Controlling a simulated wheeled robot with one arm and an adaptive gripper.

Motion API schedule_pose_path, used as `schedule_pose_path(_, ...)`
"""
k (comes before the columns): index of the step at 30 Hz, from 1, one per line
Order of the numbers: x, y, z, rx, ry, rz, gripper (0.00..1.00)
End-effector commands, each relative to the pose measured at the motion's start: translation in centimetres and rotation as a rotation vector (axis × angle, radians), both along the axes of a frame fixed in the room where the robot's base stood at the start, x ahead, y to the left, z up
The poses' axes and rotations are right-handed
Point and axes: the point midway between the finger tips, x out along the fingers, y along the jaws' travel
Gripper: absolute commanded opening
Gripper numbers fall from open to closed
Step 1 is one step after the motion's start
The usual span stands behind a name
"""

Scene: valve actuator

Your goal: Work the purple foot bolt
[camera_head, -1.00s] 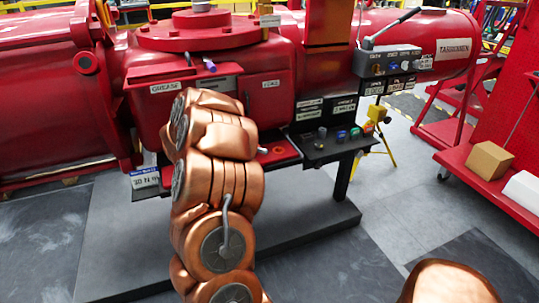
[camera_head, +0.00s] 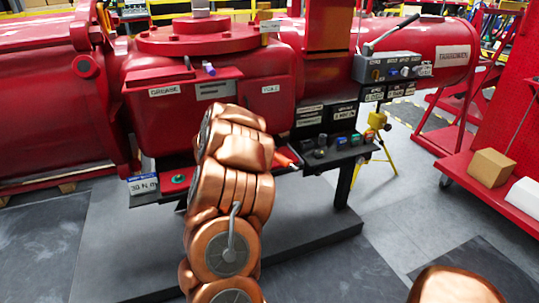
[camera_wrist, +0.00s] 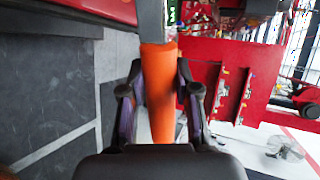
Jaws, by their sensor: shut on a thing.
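In the wrist view, my gripper (camera_wrist: 160,105) is shut on an orange tool (camera_wrist: 160,85), its dark fingers on either side of it. In the head view, my copper arm hides the gripper, and an orange-red end (camera_head: 287,157) shows just right of the arm, probably the same tool. The red foot of the valve body (camera_head: 210,170) is partly covered by my arm. A green bolt head (camera_head: 178,179) shows on its left part. I cannot make out a purple foot bolt. A small purple-tipped piece (camera_head: 209,69) sits higher, on the body's upper front.
A "30 N m" sign (camera_head: 143,185) is left of the foot. A dark shelf (camera_head: 333,160) with several coloured pieces is to the right. A yellow tripod (camera_head: 376,122) and a red cart (camera_head: 480,165) with boxes stand further right. The floor in front is open.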

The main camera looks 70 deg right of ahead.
Motion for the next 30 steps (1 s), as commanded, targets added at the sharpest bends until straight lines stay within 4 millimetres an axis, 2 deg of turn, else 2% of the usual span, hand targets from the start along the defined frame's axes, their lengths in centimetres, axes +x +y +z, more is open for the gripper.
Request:
schedule_pose_path(3, 0.0, 0.1, 0.0, -0.001, -0.004, 0.002, 0.0)
schedule_pose_path(21, 0.0, 0.1, -4.3, -0.001, 0.0, 0.002, 0.0)
schedule_pose_path(30, 0.0, 0.1, -4.9, -0.003, 0.0, 0.003, 0.0)
